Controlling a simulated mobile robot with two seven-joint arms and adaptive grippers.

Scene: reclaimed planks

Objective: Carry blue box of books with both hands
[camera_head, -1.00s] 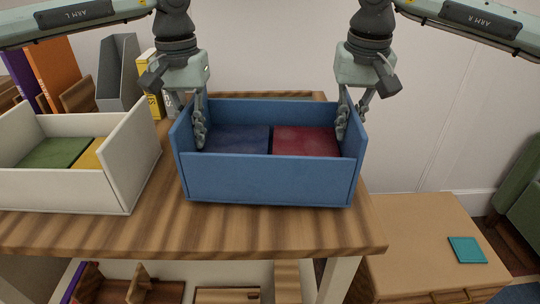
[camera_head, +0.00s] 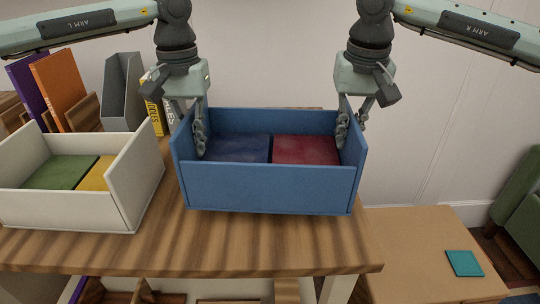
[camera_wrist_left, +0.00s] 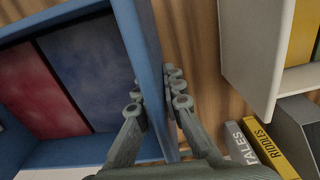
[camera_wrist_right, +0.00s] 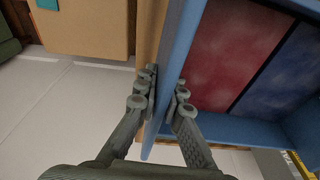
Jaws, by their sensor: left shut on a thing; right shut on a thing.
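The blue box (camera_head: 270,188) is open-topped and level over the wooden table top, with a dark blue book (camera_head: 236,148) and a red book (camera_head: 305,150) lying flat inside. My left gripper (camera_head: 199,135) is shut on its left wall, one finger inside and one outside, as the left wrist view (camera_wrist_left: 158,98) shows. My right gripper (camera_head: 346,130) is shut on the right wall in the same way, seen in the right wrist view (camera_wrist_right: 165,92). The box seems slightly raised; the gap under it is hard to judge.
A white box (camera_head: 75,212) with green and yellow books stands close on the left. Upright books (camera_head: 58,90) and a grey file holder (camera_head: 122,90) are behind it. A lower brown surface (camera_head: 410,240) with a teal book (camera_head: 464,263) is at the right, near a green chair (camera_head: 520,200).

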